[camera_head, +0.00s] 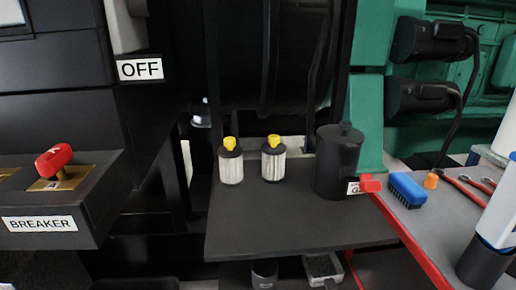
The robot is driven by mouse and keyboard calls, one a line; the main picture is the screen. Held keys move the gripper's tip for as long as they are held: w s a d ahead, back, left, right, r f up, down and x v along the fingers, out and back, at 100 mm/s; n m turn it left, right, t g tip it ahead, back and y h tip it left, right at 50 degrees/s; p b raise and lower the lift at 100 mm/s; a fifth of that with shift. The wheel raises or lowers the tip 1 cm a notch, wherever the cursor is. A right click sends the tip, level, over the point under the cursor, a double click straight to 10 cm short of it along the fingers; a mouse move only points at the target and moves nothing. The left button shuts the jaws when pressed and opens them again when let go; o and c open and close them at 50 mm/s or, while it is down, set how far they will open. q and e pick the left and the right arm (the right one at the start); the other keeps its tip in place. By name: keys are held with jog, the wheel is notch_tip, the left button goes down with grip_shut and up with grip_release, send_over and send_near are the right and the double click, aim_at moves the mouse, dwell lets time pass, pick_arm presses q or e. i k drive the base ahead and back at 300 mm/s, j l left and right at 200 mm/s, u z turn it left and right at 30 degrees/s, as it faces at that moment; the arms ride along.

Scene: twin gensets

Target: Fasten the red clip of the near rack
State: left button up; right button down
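A small red piece (370,184), which may be the red clip, sits at the lower right of a black canister (337,160), beside a partly hidden white label. I cannot tell whether it is fastened or open. The canister stands upright on a dark shelf (290,226), which may be the near rack. Two white pleated filters with yellow tops, the left one (231,166) and the right one (273,163), stand on the same shelf. Neither of my grippers shows in this view.
A red-handled switch (54,160) sits on the BREAKER box (50,224) at left. A blue brush (407,190), orange cap (431,181) and red-handled tool (462,189) lie on a grey bench at right. A metal tray (322,268) is below the shelf. The shelf's front is clear.

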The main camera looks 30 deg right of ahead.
aim_at(367, 185)
jog(key=z, duration=1.75)
